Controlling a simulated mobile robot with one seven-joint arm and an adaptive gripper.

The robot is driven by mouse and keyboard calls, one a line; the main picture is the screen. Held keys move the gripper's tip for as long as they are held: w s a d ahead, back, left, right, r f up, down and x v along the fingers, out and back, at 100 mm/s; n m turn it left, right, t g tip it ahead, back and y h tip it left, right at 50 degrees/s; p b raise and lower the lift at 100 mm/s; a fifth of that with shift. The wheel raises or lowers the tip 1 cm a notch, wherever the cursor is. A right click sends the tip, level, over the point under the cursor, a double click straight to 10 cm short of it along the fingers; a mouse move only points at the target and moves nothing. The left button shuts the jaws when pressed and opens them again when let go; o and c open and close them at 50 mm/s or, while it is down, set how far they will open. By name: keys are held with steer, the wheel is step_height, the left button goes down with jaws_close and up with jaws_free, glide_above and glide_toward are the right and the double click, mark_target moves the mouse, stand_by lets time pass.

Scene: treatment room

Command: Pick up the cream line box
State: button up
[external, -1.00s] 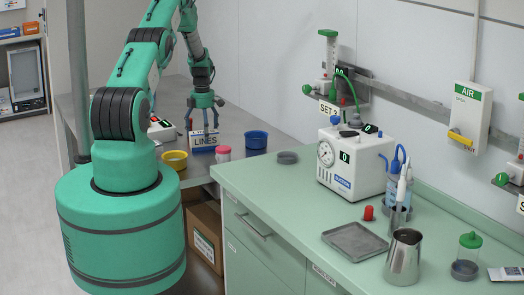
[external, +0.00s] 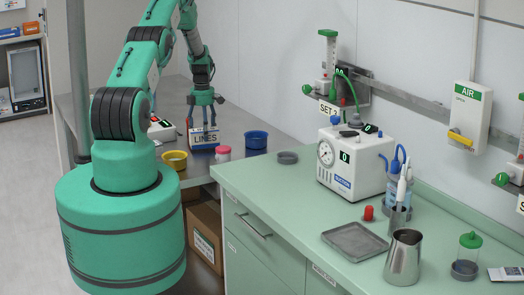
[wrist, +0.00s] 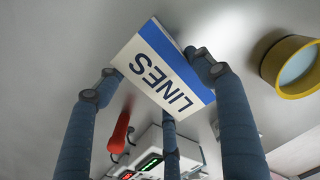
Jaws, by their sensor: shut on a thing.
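The cream line box (external: 207,138), marked LINES with a blue band, is at the grey metal bench on the left in the external view. It fills the middle of the wrist view (wrist: 164,68), where it looks tilted. My gripper (external: 203,124) comes down from above, its dark blue fingers shut around the box. In the wrist view my gripper (wrist: 155,78) has its fingertips against the sides of the box. The underside of the box is hidden, and any gap below it is too small to judge.
A yellow bowl (external: 175,160), a pink-and-white jar (external: 223,154) and a blue bowl (external: 256,140) stand close by. A white device with a red part (external: 161,129) stands left. The green counter (external: 285,203) at right holds a pump unit (external: 349,165) and a steel jug (external: 403,258).

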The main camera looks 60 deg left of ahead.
step_height(320, 180, up, 9)
steer(key=shift+f, duration=0.1)
stand_by(0.4)
stand_by(0.5)
